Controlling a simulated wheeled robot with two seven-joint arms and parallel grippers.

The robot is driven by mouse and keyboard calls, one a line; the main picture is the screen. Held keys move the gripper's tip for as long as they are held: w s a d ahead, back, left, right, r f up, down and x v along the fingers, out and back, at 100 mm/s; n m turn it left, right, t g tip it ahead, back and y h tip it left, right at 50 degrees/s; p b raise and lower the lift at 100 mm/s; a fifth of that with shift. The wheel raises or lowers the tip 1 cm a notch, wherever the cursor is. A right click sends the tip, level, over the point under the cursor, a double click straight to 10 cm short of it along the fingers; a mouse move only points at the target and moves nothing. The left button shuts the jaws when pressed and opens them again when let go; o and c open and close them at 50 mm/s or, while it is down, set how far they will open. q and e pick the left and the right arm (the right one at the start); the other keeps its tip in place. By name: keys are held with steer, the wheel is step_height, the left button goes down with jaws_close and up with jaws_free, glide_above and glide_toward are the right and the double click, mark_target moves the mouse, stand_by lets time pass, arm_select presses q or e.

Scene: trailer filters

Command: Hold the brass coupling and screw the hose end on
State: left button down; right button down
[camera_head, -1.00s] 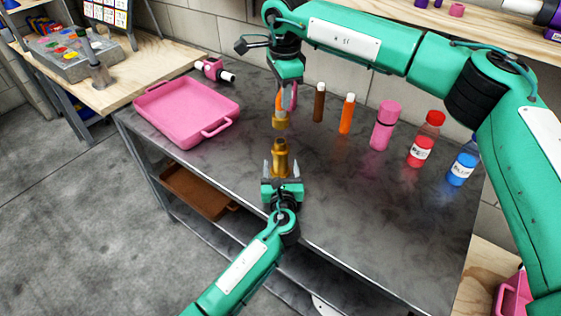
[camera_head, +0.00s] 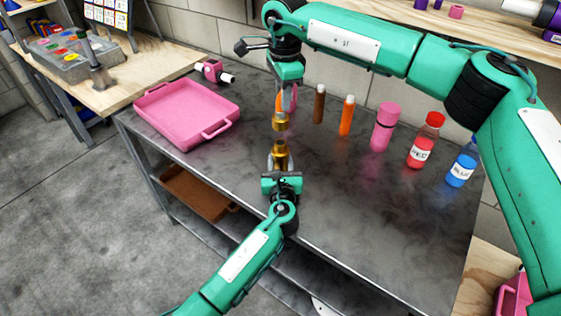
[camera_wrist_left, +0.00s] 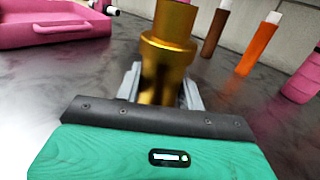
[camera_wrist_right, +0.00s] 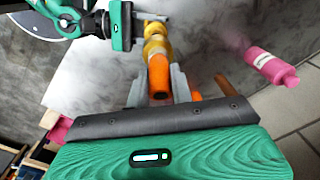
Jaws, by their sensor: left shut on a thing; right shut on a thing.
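The brass coupling (camera_head: 280,148) stands upright over the dark table. My left gripper (camera_head: 280,165) is shut on it from the near side; the left wrist view shows the coupling (camera_wrist_left: 168,50) between the fingers. The hose end (camera_head: 280,123) has a brass fitting and hangs just above the coupling, roughly in line, with a small gap in the head view. My right gripper (camera_head: 287,100) is shut on its orange hose part, seen between the fingers in the right wrist view (camera_wrist_right: 159,75). My left gripper also shows there (camera_wrist_right: 122,25). The coupling's lower part is hidden by my left gripper.
A pink tray (camera_head: 222,130) lies at the left of the table (camera_head: 350,200). Brown (camera_head: 319,104) and orange (camera_head: 346,115) tubes, a pink bottle (camera_head: 384,127), a red bottle (camera_head: 425,140) and a blue bottle (camera_head: 463,167) stand to the right. The table's front right is clear.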

mark_target(283, 117)
steer(key=shift+f, duration=2.45)
steer(key=shift+f, duration=0.1)
steer(key=shift+f, duration=0.8)
steer(key=shift+f, duration=0.55)
